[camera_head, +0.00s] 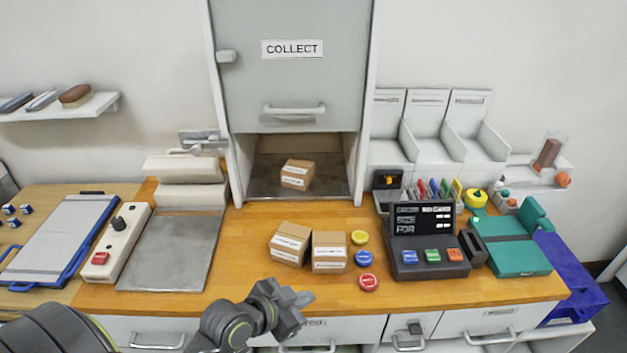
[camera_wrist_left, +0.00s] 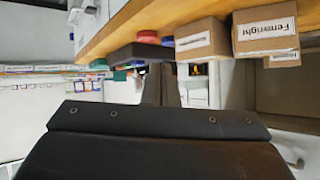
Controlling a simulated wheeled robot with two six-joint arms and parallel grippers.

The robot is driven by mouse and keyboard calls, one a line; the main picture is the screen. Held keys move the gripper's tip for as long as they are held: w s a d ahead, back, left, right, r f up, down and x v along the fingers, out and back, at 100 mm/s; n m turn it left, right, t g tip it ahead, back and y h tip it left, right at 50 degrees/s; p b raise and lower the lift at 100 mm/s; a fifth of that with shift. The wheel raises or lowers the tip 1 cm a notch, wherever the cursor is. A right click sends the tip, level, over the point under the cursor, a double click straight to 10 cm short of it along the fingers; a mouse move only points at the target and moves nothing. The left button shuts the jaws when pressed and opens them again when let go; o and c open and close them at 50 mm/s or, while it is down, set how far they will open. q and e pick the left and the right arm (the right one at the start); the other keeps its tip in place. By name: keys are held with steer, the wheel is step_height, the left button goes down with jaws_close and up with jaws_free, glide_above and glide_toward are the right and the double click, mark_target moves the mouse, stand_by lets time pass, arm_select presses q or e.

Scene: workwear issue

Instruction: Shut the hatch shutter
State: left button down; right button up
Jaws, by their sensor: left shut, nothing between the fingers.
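The hatch shutter (camera_head: 310,80) is a grey panel marked COLLECT, with a bar handle (camera_head: 294,110) near its lower edge. It is raised, and the hatch opening (camera_head: 330,170) below it is uncovered. A small cardboard box (camera_head: 297,174) sits inside the opening. My left gripper (camera_head: 303,299) is shut and empty in front of the counter's front edge, well below and apart from the handle. In the left wrist view the gripper's dark body (camera_wrist_left: 165,120) fills the lower middle. My right gripper is in neither view.
Two cardboard boxes (camera_head: 330,252) stand on the counter before the hatch, beside yellow, blue and red round pieces (camera_head: 364,258). A black button console (camera_head: 430,255) is to their right. A grey plate (camera_head: 172,250) and a white switch box (camera_head: 120,245) are at left.

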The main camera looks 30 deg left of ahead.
arm_select(q)
steer(key=w+a+r+t+h, duration=0.1)
steer(key=w+r+t, duration=0.9)
steer(key=w+r, duration=0.5)
steer(key=w+a+r+n+y, duration=0.5)
steer(key=w+a+y, duration=0.2)
steer(key=a+y, duration=0.1)
steer(key=w+a+r+n+y, duration=0.5)
steer(key=w+a+n+y, duration=0.1)
steer(key=w+a+y, duration=0.1)
steer(key=shift+a+y, duration=0.9)
steer(key=shift+a, duration=0.4)
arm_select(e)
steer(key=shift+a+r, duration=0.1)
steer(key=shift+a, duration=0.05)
arm_select(q)
steer(key=shift+w, duration=0.1)
